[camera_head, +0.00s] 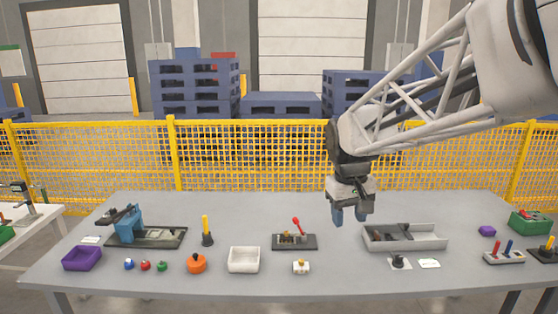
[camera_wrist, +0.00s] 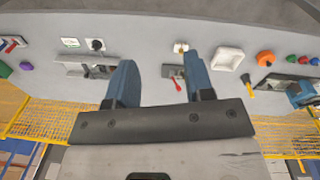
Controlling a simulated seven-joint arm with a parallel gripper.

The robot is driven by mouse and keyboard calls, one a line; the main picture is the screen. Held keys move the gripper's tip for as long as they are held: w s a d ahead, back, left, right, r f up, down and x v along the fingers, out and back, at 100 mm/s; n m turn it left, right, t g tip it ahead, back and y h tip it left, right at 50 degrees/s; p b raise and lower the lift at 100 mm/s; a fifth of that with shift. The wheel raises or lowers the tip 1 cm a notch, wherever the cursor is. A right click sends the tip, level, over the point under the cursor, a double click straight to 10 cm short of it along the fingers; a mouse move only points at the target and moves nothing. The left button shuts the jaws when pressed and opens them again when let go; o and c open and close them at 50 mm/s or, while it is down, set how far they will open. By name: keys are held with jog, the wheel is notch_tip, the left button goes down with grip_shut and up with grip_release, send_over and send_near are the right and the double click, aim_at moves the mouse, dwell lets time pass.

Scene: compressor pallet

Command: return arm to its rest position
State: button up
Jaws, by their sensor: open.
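My gripper (camera_head: 350,215) hangs above the grey table (camera_head: 330,273), right of its middle, with blue fingertips pointing down. In the wrist view my gripper (camera_wrist: 158,82) shows two blue fingers spread apart, with nothing between them. The fingers are apart from the things on the table. The arm reaches in from the upper right. Below and right of the gripper is a grey tray (camera_head: 428,243) with dark contents. Left of it is a dark base with a red-handled lever (camera_head: 297,228).
Left on the table are a blue press-like device (camera_head: 128,224), a purple bin (camera_head: 82,258), an orange knob (camera_head: 196,263) and a white bin (camera_head: 244,260). A green box (camera_head: 528,222) stands at the right. A yellow mesh fence (camera_head: 250,155) runs behind the table.

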jog(key=s+d+f+m+t, duration=0.1)
jog(key=s+f, duration=0.2)
jog(key=s, duration=0.9)
jog(key=s+d+f+m+t, duration=0.1)
jog(key=s+f, duration=0.2)
jog(key=s, duration=0.9)
jog(key=shift+s+d+m, duration=0.4)
